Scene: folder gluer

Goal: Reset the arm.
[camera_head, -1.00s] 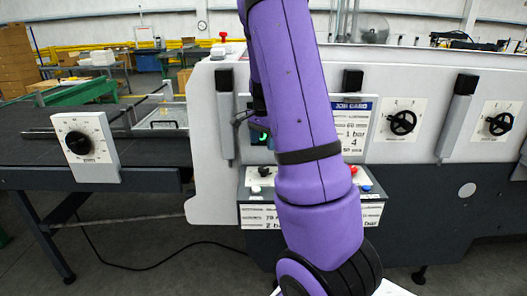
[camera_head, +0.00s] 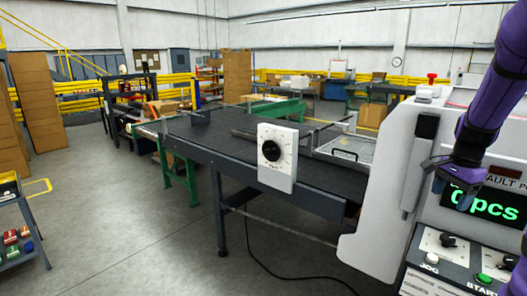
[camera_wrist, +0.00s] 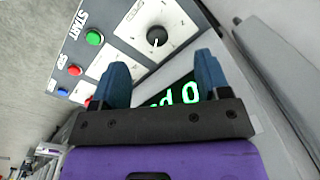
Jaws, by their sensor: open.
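My purple arm comes in at the right edge of the head view. My gripper (camera_head: 452,192) hangs in front of the machine's control panel, beside the left end of the green-lit display (camera_head: 485,206). In the wrist view its two blue fingers stand apart with nothing between them, so my gripper (camera_wrist: 161,76) is open and empty. Behind the fingers the wrist view shows part of the display (camera_wrist: 172,97), a black knob (camera_wrist: 157,36) and the green start button (camera_wrist: 94,38). I cannot tell how close the fingertips are to the panel.
The pale machine housing (camera_head: 386,207) stands at right, with a dark conveyor table (camera_head: 220,137) and a dial box (camera_head: 278,157) to its left. A cart (camera_head: 17,235) with coloured items is at far left.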

